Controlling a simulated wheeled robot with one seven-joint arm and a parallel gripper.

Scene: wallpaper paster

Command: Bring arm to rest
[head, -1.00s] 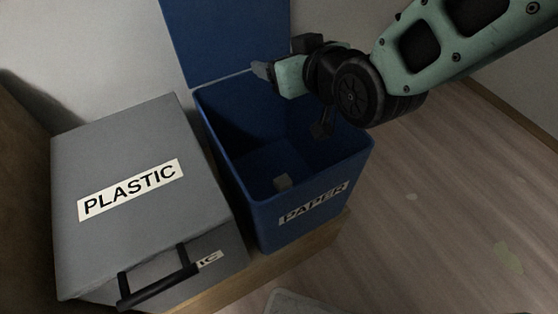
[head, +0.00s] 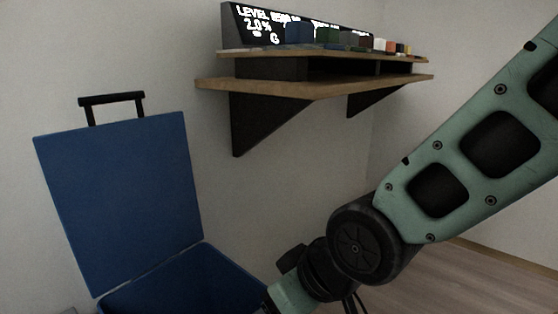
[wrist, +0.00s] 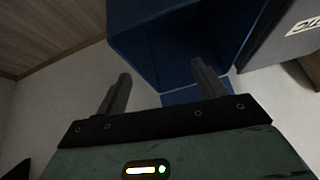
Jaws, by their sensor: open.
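My gripper (wrist: 160,90) is open in the wrist view, its two dark fingers apart with nothing between them. The blue bin (wrist: 185,35) lies beyond the fingers there. In the head view my arm reaches down from the upper right, and its end drops out of the bottom edge beside the blue bin (head: 185,285). The fingers are hidden in that view. The bin's blue lid (head: 120,200) stands raised, with a black handle on top.
A wooden wall shelf (head: 310,88) holds a lit display (head: 265,25) and a row of small coloured blocks (head: 345,38). The grey bin (wrist: 285,40) is beside the blue bin. Wood floor (head: 470,275) is open at lower right.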

